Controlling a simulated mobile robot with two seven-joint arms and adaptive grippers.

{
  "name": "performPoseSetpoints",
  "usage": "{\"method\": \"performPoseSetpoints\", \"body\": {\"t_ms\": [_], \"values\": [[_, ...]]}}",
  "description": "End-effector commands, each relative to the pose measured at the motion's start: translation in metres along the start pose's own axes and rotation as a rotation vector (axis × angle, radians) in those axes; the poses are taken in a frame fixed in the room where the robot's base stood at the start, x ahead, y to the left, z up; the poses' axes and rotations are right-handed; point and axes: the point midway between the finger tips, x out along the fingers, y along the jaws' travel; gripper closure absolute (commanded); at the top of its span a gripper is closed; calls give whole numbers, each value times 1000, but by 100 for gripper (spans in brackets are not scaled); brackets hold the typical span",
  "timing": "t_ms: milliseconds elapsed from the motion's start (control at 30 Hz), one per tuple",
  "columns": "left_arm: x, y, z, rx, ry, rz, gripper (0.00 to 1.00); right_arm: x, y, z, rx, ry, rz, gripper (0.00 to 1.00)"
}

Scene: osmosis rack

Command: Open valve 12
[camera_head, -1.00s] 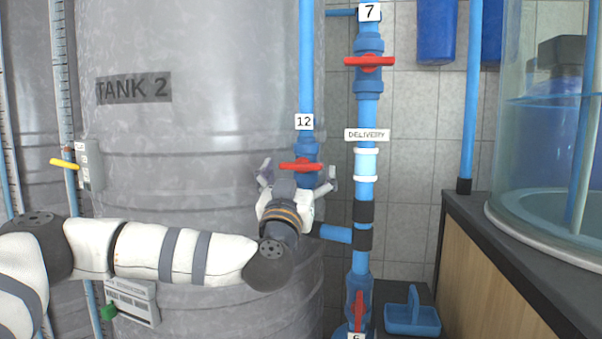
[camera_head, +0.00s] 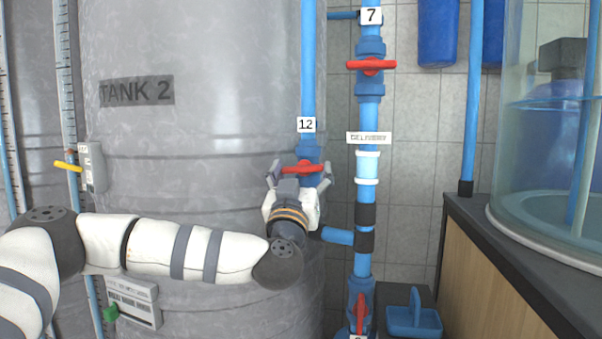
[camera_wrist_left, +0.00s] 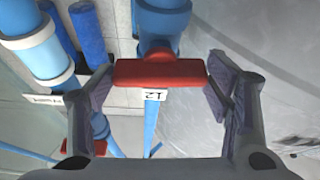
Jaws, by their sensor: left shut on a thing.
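Valve 12 is a blue valve body (camera_head: 308,152) on a vertical blue pipe, below a white label "12" (camera_head: 306,125). Its red handle (camera_head: 303,168) lies crosswise, nearly level in the head view. My left gripper (camera_head: 299,172) is at the handle, shut on it with one finger at each end. The left wrist view shows the red handle (camera_wrist_left: 160,72) spanning between the two grey finger pads of the gripper (camera_wrist_left: 160,80), with the label "12" (camera_wrist_left: 155,95) behind it. My right gripper is not in view.
Valve 7's red handle (camera_head: 371,65) and a lower red handle (camera_head: 360,312) sit on the delivery pipe (camera_head: 368,115) close to the right. Tank 2 (camera_head: 215,70) stands behind my arm. A water tank (camera_head: 545,150) and counter (camera_head: 500,260) stand at the right.

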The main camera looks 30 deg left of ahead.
Motion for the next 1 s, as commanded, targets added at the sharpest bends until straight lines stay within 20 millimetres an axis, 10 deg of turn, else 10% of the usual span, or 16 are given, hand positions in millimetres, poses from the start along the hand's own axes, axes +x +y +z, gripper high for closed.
{"method": "performPoseSetpoints", "body": {"t_ms": [1000], "values": [[1, 5, -2, -861, -2, -358, 56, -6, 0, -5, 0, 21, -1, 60]]}}
